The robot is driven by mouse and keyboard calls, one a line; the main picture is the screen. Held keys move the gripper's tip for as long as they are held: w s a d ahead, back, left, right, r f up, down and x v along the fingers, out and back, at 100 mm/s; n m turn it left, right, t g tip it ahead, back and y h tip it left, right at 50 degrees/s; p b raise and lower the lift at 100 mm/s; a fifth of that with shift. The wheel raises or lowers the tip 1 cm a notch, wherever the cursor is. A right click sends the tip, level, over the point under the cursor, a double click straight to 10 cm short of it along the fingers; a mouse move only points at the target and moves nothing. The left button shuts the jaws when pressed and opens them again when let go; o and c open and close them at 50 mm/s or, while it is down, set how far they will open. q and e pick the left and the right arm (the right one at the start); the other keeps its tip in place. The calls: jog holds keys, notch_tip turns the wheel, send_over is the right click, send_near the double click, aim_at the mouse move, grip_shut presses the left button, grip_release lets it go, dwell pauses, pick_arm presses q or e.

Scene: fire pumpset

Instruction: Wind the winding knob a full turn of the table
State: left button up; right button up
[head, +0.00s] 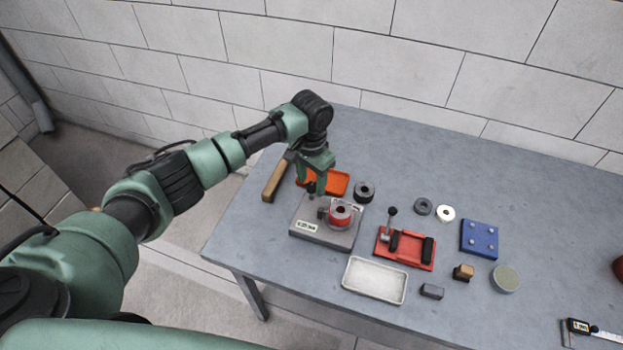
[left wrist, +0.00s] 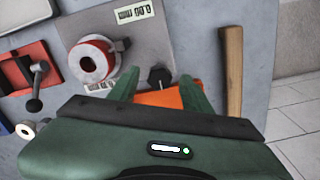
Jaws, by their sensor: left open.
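A grey winding device (head: 322,236) with a small display plate stands on the table, carrying a red-rimmed round table (head: 341,213) with a metal ring on it. The device (left wrist: 92,20) and its round table (left wrist: 98,62) also show in the left wrist view. The black winding knob (left wrist: 160,78) stands near the device's edge, seen between my left fingers. My left gripper (head: 318,178) is open and empty, pointing down over the knob's side of the device. In the left wrist view my left gripper (left wrist: 158,82) has a finger on each side of the knob; contact is not clear. My right gripper is not in view.
An orange tray (head: 336,184) and a wooden-handled tool (head: 275,182) lie close behind the device. The table's right back is clear.

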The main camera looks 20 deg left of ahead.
pick_arm(q)
jog(key=shift+f, duration=0.35)
jog(key=shift+r, duration=0.1)
grip_shut()
